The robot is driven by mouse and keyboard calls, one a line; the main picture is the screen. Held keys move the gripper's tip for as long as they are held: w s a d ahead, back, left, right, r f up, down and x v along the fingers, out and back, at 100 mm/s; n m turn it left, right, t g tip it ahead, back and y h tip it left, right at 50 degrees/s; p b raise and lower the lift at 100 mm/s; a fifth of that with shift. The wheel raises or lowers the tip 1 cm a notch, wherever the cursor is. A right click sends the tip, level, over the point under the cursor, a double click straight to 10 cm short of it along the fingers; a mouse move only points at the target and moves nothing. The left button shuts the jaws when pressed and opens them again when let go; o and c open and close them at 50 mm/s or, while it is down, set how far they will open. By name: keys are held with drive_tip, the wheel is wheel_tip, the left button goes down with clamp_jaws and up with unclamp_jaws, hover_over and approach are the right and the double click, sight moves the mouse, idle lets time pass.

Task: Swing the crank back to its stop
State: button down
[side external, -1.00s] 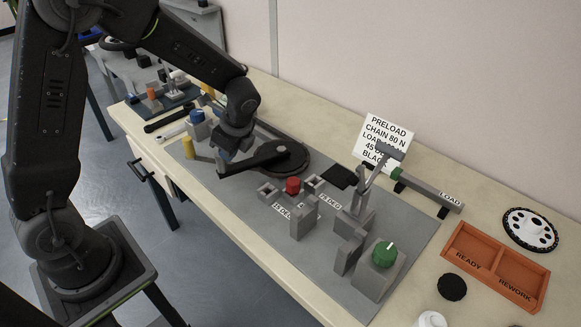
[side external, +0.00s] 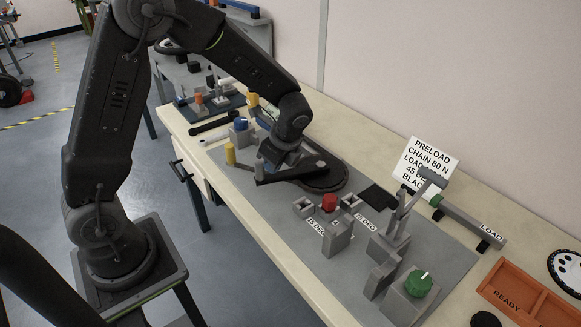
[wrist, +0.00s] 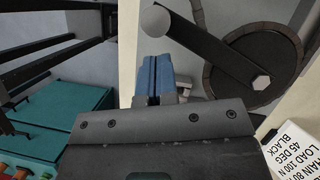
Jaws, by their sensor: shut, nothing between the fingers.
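The crank (side external: 285,173) is a dark flat arm on a dark round disc (side external: 333,180) on the grey bench plate. A grey upright handle (side external: 259,170) stands at its outer end, on the left of the hub. In the wrist view the crank arm (wrist: 205,45) runs from the round handle top (wrist: 155,19) to the hub bolt on the disc. My gripper (side external: 270,158) is low beside the handle, on its hub side. Its blue fingers (wrist: 154,78) are shut and empty. I cannot tell whether they touch the handle or crank. I cannot make out which part is the crank's stop.
A yellow peg (side external: 230,154) and blue-topped block (side external: 240,130) stand left of the crank. Grey blocks with a red knob (side external: 328,202), a lever (side external: 412,200) and a green knob (side external: 418,284) stand to the right. A preload card (side external: 428,165) stands behind.

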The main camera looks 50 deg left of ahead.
drive_tip(key=d+v, duration=0.1)
drive_tip(key=v, duration=1)
drive_tip(key=shift+d+f, duration=0.35)
drive_tip(key=s+d+r+n+t+h, duration=0.1)
drive_tip(key=s+r+n+t+h, duration=0.1)
drive_tip(key=s+n, duration=0.5)
drive_tip(key=s+d+r+n+t+h, duration=0.1)
drive_tip(key=s+r+n+t, duration=0.4)
drive_tip(key=s, duration=0.6)
drive_tip(key=shift+d+r+n+h, duration=0.25)
drive_tip(key=shift+r+n+h, duration=0.3)
drive_tip(key=shift+n, duration=0.65)
